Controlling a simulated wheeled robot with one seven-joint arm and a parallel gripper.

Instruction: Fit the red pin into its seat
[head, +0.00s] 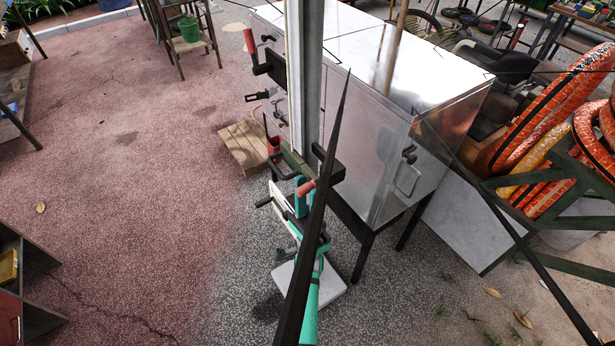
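Another red piece (273,145) shows beside the cart's near end, and a red grip (249,40) is higher on that end. I cannot make out a seat for the pin. A dark pointed bar and a grey post hide part of the device and the cart.
A shiny metal cart (400,110) on dark legs fills the middle. A wooden block (246,148) lies on the floor to its left. Orange hoses (545,105) and a green metal frame (560,210) crowd the right. The reddish floor (130,150) at left is mostly clear.

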